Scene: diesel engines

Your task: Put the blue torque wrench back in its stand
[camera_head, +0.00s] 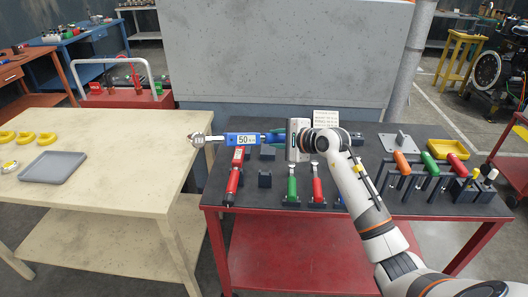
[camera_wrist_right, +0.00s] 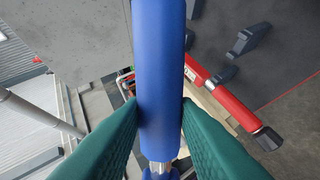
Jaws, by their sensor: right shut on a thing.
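The blue torque wrench (camera_head: 244,139), with a 50 label, lies roughly level above the dark-topped table. Its metal ratchet head points left and reaches past the table's left edge. My right gripper (camera_head: 273,138) is shut on its blue handle; in the right wrist view the green fingers close on both sides of the handle (camera_wrist_right: 160,65). An empty pair of black supports, one at the front (camera_head: 265,179) and one behind, stands right of the red torque wrench (camera_head: 235,176); these look like the stand. They also show in the right wrist view (camera_wrist_right: 252,38). My left gripper is not in view.
Green-handled (camera_head: 292,188) and red-handled (camera_head: 317,186) tools stand in supports to the right. A rack of colored-handled tools (camera_head: 430,167) and a yellow bin (camera_head: 447,149) are further right. A cream table (camera_head: 110,170) with a grey tray (camera_head: 53,167) stands left.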

